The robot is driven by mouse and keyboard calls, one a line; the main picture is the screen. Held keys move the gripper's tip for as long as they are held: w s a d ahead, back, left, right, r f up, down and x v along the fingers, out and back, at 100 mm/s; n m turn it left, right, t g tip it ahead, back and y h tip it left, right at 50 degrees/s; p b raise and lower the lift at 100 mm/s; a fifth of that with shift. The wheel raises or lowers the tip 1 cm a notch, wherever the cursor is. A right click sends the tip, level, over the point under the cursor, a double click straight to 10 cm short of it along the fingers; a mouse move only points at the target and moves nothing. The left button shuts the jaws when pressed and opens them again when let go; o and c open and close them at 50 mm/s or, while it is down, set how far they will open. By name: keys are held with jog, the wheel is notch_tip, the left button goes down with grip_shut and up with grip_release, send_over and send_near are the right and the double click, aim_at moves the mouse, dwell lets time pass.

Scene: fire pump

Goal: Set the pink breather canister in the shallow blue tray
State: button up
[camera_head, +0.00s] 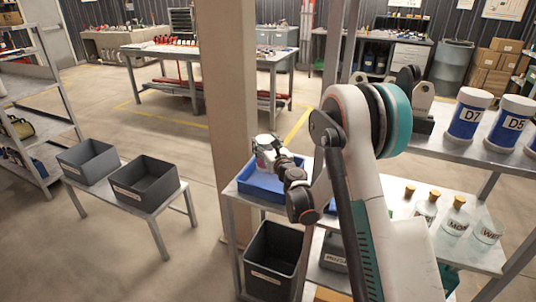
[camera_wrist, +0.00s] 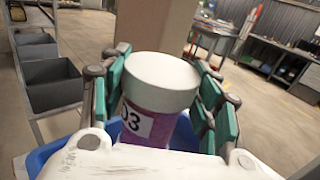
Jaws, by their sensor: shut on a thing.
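The pink breather canister (camera_wrist: 150,125) has a white lid and a white label ending in "03". It stands between the green-padded fingers of my gripper (camera_wrist: 163,95) in the wrist view, and the gripper is shut on it. The shallow blue tray (camera_head: 258,194) sits on the left end of the metal shelf in the head view. My gripper (camera_head: 268,150) is over this tray. The tray also shows below the canister in the wrist view (camera_wrist: 45,153). The canister's base is hidden, so I cannot tell whether it touches the tray floor.
A beige pillar (camera_head: 228,90) stands close behind the tray. Stoppered bottles (camera_head: 427,207) stand on the same shelf to the right. Blue-and-white canisters (camera_head: 468,115) stand on the upper shelf. A dark bin (camera_head: 272,258) is below, and two grey bins (camera_head: 145,182) are on a low bench.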

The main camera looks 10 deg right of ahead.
notch_tip(320, 180, down, 5)
jog(key=shift+d+f+b, duration=0.1)
jog(key=shift+b, duration=1.1)
jog(key=shift+r, duration=0.2)
jog(key=shift+f, duration=0.15)
jog(key=o, duration=1.3)
jog(key=shift+c, duration=0.2)
